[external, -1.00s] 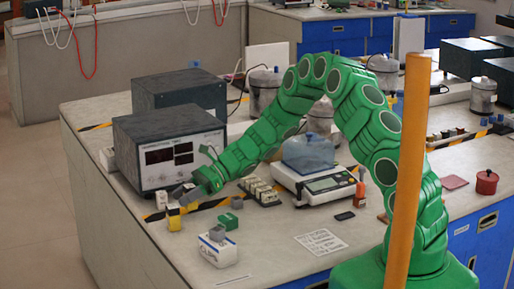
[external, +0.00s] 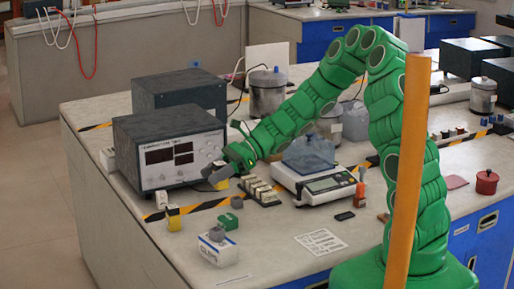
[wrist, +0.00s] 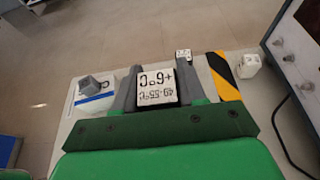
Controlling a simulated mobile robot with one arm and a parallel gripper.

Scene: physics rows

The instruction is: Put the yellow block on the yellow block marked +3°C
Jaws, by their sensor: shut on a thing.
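My gripper (external: 214,173) is shut on a block (wrist: 157,87), held above the bench. Its white face in the wrist view reads +6°C and 49-55°C upside down; the block's side colour is not clear there. In the external view the held block (external: 222,185) shows a yellowish side below the fingers. A small labelled block (wrist: 183,55) shows beyond the fingers in the wrist view.
The instrument box (external: 170,150) stands close behind my gripper. A row of small blocks (external: 260,191) and a balance (external: 318,185) are to the right. A white box with a grey block (external: 217,245) and a green block (external: 228,221) lie in front.

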